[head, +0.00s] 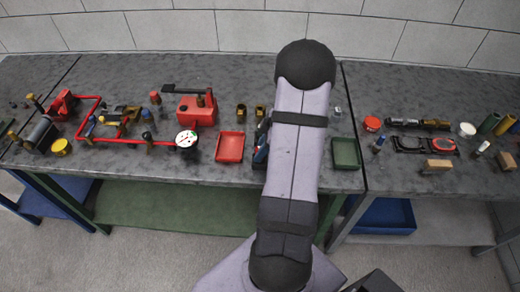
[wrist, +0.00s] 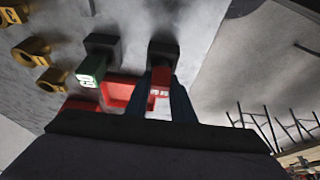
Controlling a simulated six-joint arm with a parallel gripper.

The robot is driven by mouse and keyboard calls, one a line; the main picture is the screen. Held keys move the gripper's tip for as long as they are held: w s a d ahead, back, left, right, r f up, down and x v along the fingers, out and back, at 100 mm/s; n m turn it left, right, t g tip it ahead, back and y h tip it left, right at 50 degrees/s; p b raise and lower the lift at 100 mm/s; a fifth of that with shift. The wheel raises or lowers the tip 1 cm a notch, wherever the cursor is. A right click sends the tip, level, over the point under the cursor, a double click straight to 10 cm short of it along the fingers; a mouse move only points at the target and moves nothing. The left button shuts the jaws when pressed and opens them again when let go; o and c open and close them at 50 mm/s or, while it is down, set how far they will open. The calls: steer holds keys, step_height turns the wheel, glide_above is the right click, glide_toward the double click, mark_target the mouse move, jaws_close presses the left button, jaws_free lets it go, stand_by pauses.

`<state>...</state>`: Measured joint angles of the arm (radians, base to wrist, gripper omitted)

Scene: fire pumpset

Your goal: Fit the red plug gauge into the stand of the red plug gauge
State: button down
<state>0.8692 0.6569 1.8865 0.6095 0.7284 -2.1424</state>
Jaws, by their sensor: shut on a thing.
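My gripper (wrist: 164,92) is shut on the red plug gauge (wrist: 160,78), seen between its two dark blue fingers in the wrist view. The gauge's red block with pale marking faces the camera. Its far end lines up with a dark stand (wrist: 163,49) just beyond it. I cannot tell whether the gauge is in the stand, touching it or just short of it. In the head view my arm hides the gauge and its stand.
A green plug gauge (wrist: 91,69) sits at a similar dark stand (wrist: 102,45) to the left. Several brass-coloured brackets (wrist: 35,47) lie further left. A red tray (head: 230,147) and a green tray (head: 345,153) flank my arm on the bench.

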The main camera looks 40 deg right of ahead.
steer(key=shift+f, duration=0.2)
steer(key=c, duration=1.5)
jaws_free()
steer(key=shift+c, duration=0.2)
steer(key=shift+r, duration=0.15)
steer(key=shift+r, duration=0.15)
steer(key=shift+d+r, duration=0.2)
steer(key=b+v, duration=0.3)
steer(key=v, duration=0.8)
steer(key=shift+s+r, duration=0.15)
steer(key=shift+a, duration=0.15)
